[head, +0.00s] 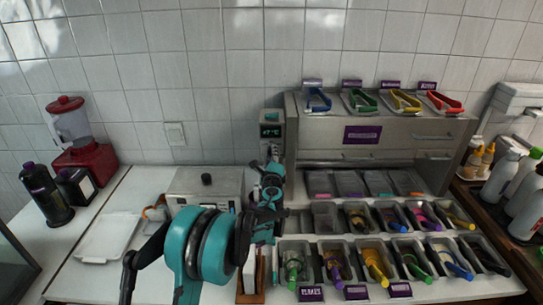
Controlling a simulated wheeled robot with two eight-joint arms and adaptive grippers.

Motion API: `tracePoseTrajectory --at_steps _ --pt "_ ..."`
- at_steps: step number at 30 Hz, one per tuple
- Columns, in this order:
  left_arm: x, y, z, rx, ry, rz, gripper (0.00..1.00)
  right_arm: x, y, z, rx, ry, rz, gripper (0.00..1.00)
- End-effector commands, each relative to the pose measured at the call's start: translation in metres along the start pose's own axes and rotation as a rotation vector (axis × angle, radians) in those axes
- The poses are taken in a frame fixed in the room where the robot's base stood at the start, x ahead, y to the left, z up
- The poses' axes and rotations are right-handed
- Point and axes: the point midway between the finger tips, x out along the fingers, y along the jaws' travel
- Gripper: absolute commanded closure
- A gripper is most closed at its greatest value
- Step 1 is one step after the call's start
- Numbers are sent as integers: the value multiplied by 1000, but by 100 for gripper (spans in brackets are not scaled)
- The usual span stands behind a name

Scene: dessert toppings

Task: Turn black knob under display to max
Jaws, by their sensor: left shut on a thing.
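A small display (270,131) with green digits sits on the front of a narrow steel unit (291,123) against the tiled wall. The digits are too small to read surely. My left gripper (272,154) reaches up from the bottom of the head view and is just below the display, pointing at the unit's front. It is shut on the black knob under the display, which is mostly hidden behind the fingers. The knob's setting cannot be seen.
A steel box with a black-knobbed lid (207,179) stands left of my arm. A white tray (106,238) and red blender (85,160) are on the left.

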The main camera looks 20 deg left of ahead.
Motion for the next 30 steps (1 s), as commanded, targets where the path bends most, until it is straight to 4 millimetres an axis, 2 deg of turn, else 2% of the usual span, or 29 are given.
tracePoseTrajectory --at_steps 4,5,7,16,19,23,30 --pt "0 0 -1 -1 1 -1 100 0 0 0 0 0 0 60" --pt "0 0 -1 -1 1 -1 69 0 0 0 0 0 0 60" --pt "0 0 -1 -1 1 -1 50 0 0 0 0 0 0 60" --pt "-1 0 0 -1 1 0 50 0 0 0 0 0 0 60" --pt "-7 0 0 -1 1 0 50 0 0 0 0 0 0 60" --pt "-27 0 0 -1 1 0 50 0 0 0 0 0 0 60" --pt "-81 0 -1 -1 2 -1 50 0 0 0 0 0 0 60"
